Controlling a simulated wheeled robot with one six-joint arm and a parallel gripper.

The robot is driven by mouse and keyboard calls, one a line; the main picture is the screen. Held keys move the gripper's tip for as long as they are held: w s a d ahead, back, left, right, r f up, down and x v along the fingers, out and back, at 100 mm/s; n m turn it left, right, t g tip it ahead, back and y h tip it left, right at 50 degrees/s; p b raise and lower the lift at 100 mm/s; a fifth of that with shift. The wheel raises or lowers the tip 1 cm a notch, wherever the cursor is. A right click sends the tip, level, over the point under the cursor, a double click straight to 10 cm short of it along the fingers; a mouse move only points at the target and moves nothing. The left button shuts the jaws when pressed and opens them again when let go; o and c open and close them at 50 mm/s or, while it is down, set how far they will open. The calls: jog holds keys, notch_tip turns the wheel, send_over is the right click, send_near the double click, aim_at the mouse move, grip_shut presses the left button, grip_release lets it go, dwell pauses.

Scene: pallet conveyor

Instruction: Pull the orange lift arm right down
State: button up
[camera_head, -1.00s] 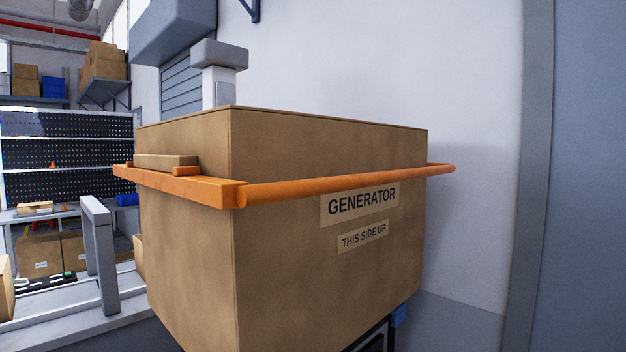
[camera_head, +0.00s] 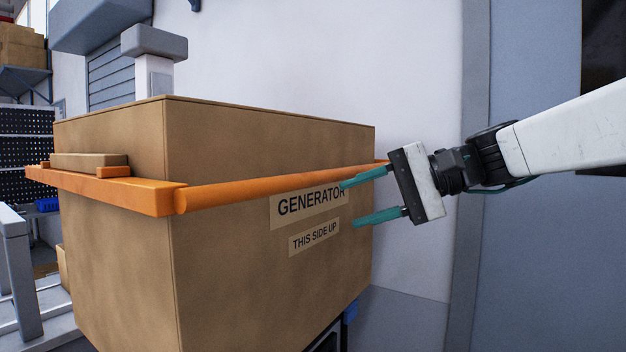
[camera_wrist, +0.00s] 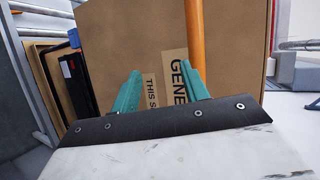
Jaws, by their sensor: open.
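The orange lift arm (camera_head: 270,187) runs as a round bar across the front of a large brown box marked GENERATOR, joined to a flat orange side piece (camera_head: 115,193) on the left. In the wrist view the bar (camera_wrist: 195,35) runs up and down, right of centre. My gripper (camera_head: 362,199) is open and empty in front of the box's right part. Its teal fingers are apart, the upper one just below the bar and the lower one beside the THIS SIDE UP label. In the wrist view my gripper (camera_wrist: 162,85) has its right finger close to the bar; I cannot tell whether they touch.
The brown box (camera_head: 260,290) fills the middle. A white wall (camera_head: 330,55) stands behind it, and a blue-grey panel (camera_head: 530,260) is at the right. A grey frame post (camera_head: 20,275) stands at the left.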

aim_at(321, 178)
jog(key=shift+t+y, duration=0.4)
jog(key=shift+y, duration=0.5)
jog(key=w+r, duration=0.3)
jog(key=r, duration=0.1)
jog(key=shift+w+a, duration=0.25)
jog(key=shift+a, duration=0.05)
jog(key=x, duration=0.7)
jog(key=shift+f, duration=0.1)
jog(key=shift+c, duration=0.4)
grip_shut()
